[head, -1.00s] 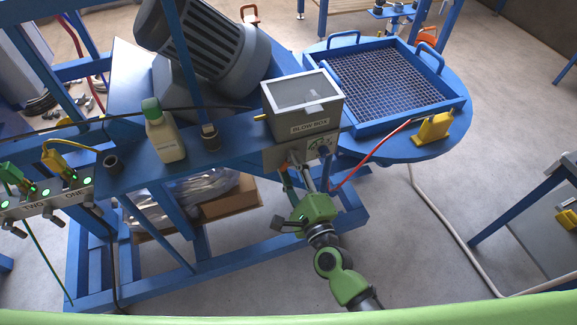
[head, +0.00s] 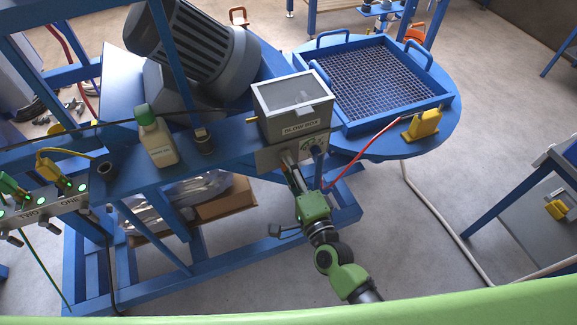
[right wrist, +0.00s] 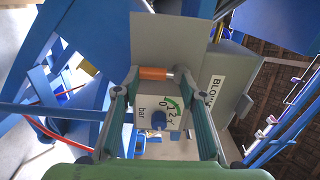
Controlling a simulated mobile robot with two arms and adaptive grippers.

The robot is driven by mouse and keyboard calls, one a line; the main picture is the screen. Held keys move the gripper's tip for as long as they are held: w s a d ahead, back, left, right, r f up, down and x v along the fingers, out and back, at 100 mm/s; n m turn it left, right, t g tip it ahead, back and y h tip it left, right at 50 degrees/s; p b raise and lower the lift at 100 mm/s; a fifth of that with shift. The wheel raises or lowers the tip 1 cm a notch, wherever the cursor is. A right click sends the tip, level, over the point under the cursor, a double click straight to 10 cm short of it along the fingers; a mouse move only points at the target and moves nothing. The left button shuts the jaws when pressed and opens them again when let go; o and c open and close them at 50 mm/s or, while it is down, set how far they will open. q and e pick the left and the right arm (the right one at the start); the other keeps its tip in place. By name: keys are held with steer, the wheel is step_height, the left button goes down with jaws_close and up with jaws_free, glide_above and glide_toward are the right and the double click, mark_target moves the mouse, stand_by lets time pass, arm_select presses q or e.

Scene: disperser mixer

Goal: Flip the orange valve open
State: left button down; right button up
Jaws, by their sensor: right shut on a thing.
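The orange valve (right wrist: 155,73) shows in the right wrist view as a short orange cylinder with a silver end, lying crosswise beside the gauge plate. My right gripper (right wrist: 157,75) is shut on it, one fingertip at each end. In the head view my right gripper (head: 287,158) reaches up to the plate below the blow box (head: 291,108); its fingers hide the valve there. The plate (right wrist: 157,103) carries a green "bar" scale and a blue knob (right wrist: 158,119) between the fingers. My left gripper is not in view.
A green-capped bottle (head: 157,138) and a dark cup (head: 203,140) stand left of the box. Open floor lies right of my arm.

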steer(key=o, duration=1.1)
steer(key=shift+s, duration=0.1)
steer(key=v, duration=1.2)
